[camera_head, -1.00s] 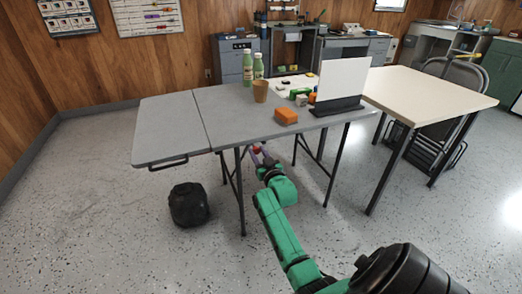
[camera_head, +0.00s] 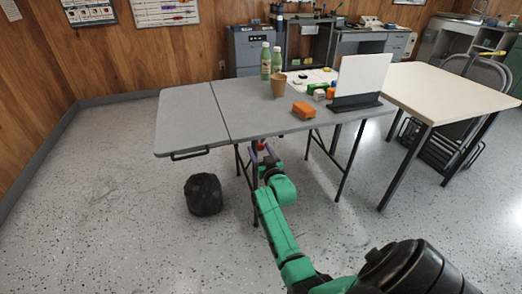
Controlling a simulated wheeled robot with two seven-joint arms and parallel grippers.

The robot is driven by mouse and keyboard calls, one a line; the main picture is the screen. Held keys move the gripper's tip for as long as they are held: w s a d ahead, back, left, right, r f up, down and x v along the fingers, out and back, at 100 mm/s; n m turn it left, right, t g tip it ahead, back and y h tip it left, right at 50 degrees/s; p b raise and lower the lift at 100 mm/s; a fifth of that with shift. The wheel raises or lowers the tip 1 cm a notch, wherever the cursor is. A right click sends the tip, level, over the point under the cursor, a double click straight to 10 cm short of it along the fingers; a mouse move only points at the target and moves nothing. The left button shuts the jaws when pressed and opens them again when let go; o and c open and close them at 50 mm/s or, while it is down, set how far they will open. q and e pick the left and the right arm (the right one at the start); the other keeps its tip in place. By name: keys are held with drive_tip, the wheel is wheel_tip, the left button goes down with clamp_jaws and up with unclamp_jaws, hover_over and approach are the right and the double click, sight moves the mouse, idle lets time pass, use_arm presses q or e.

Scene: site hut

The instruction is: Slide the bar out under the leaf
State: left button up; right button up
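The grey leaf (camera_head: 184,118) is the left section of the folding table (camera_head: 245,108). It lies level with the table top, with a narrow seam between them. A black handle-like bar (camera_head: 190,154) shows under the leaf's front edge. My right gripper (camera_head: 263,150), with purplish fingers, is at the table's front edge, just right of the seam and well apart from the black bar. A small red piece (camera_head: 260,145) shows at its fingertips. I cannot tell whether the fingers grip it. The underside of the leaf is hidden. My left gripper is out of view.
An orange block (camera_head: 304,109), brown cup (camera_head: 278,85), two green bottles (camera_head: 265,62) and a white upright panel (camera_head: 362,78) stand on the table. A black bag-like object (camera_head: 203,194) lies on the floor below the leaf. Another table (camera_head: 440,90) stands at right.

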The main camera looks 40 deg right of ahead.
drive_tip(key=shift+d, duration=0.1)
drive_tip(key=shift+s, duration=0.3)
drive_tip(key=p+v, duration=0.1)
drive_tip(key=v, duration=0.2)
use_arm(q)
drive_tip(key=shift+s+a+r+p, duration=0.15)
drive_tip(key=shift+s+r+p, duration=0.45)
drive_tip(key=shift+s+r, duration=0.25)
use_arm(e)
drive_tip(key=v, duration=1.1)
